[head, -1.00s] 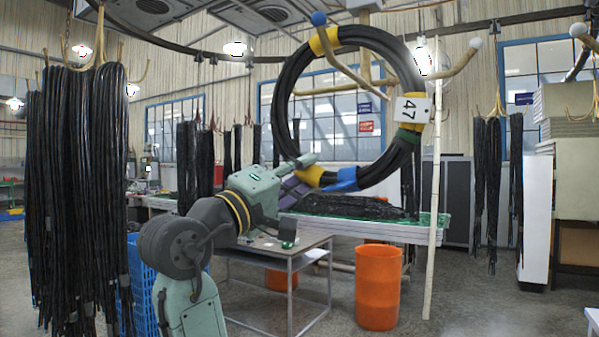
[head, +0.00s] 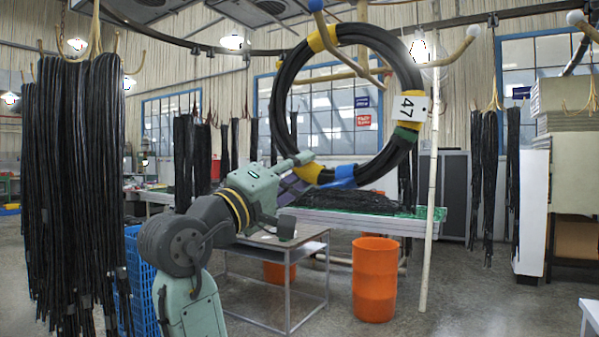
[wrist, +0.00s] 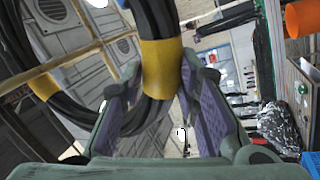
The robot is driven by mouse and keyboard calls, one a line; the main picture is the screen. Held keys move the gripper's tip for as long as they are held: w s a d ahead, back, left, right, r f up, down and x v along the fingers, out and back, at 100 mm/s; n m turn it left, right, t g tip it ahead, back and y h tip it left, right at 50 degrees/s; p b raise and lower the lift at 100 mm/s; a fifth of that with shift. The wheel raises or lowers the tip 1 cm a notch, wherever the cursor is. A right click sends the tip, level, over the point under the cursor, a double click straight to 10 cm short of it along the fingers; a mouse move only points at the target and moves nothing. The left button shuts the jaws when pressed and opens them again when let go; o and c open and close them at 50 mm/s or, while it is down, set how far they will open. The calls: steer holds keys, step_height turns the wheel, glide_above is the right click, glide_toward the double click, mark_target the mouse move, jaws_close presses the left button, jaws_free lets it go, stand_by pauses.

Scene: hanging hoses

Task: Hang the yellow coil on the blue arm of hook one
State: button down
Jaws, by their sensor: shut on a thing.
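The coil (head: 285,95) is a thick black hose ring with yellow bands, a blue band, a green band and a white tag reading 47. It hangs upright in the air in the head view. My gripper (head: 302,174) is shut on its lower left, by a yellow band; the wrist view shows the fingers (wrist: 163,100) around the hose. The blue-tipped arm (head: 316,5) of the hook rises at the ring's upper left, and its beige shaft shows through the ring's opening. I cannot tell whether the coil touches or rests on it.
Another beige arm with a white tip (head: 473,31) extends to the right on the same hook. A pale vertical pole (head: 431,200) stands below it. Black hose bundles (head: 80,170) hang at left. A metal table (head: 300,246) and an orange barrel (head: 375,285) stand below.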

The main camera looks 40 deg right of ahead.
steer(key=c, duration=1.2)
jaws_free()
steer(key=shift+o, duration=0.2)
steer(key=v, duration=1.2)
